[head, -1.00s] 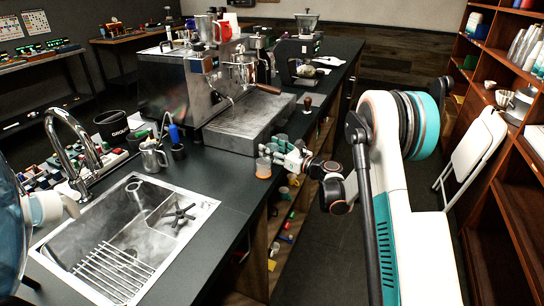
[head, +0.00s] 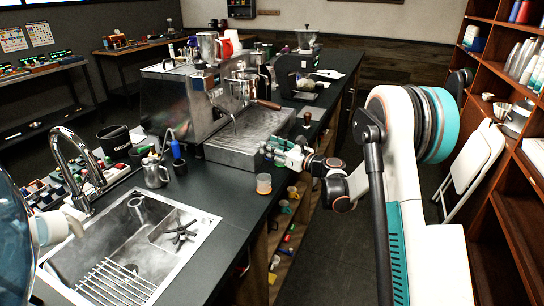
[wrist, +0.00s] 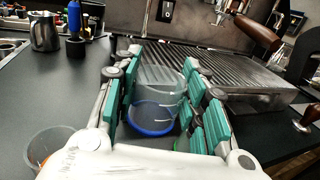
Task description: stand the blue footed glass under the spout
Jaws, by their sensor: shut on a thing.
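The blue footed glass (wrist: 155,92) is clear with a blue foot; in the wrist view it stands upright between the teal pads of my gripper (wrist: 160,88). The pads are shut on its sides. In the head view my gripper (head: 277,152) is at the front right corner of the machine's drip tray (head: 228,155), and the glass is largely hidden by it. I cannot tell whether the foot touches the counter. The espresso machine (head: 180,105) has a portafilter with a brown handle (head: 268,104) above the tray; the handle shows in the wrist view (wrist: 258,32). The spout itself is unclear.
An orange-bottomed glass (head: 264,184) stands on the counter near my gripper. A steel pitcher (head: 155,173) and a dark cup (head: 180,167) stand left of the tray. A sink (head: 125,250) is at front left. A brown-handled tamper (head: 307,118) stands right of the tray.

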